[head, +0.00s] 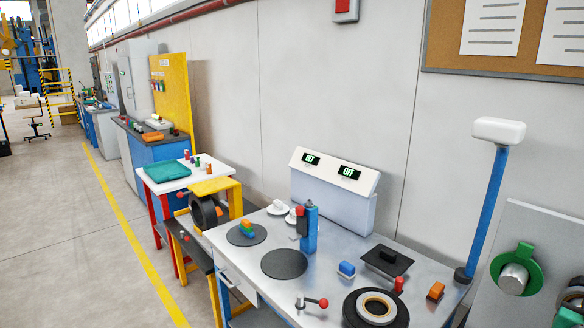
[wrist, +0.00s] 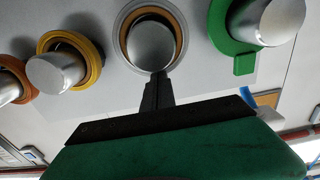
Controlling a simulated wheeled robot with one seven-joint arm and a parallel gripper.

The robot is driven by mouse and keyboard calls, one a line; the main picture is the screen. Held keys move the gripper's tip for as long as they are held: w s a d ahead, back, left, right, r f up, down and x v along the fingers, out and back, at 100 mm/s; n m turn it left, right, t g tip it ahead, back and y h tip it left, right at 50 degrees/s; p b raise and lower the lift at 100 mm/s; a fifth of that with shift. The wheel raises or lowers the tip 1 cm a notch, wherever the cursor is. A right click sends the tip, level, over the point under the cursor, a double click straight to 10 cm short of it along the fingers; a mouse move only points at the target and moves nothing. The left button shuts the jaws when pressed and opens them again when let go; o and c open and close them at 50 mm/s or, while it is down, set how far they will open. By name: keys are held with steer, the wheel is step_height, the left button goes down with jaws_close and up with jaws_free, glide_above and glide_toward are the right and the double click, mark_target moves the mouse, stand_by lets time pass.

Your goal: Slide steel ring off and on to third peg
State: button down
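In the wrist view, the steel ring (wrist: 124,28), grey outside with a tan inner band, sits around a metal peg (wrist: 150,46) on the grey board. My gripper (wrist: 158,78) has its dark fingers close together at the ring's lower edge. They look shut on the ring there, with the grip point itself hidden. A yellow ring (wrist: 94,62) is on the peg to the left, an orange ring (wrist: 28,88) is on a peg at the far left, and a green ring (wrist: 228,38) with a tab is on the right peg.
The head view shows the green ring (head: 526,252) on the tilted board (head: 560,232) at the right. Left of it stand a blue post (head: 486,215) and the metal bench (head: 330,285), with a black disc (head: 402,313) and small blocks. Floor at left is clear.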

steer(key=shift+w+d, duration=0.1)
stand_by(0.4)
steer(key=shift+b+x, duration=0.55)
steer(key=shift+x, duration=0.25)
steer(key=shift+b+v, duration=0.5)
steer(key=shift+v, duration=2.05)
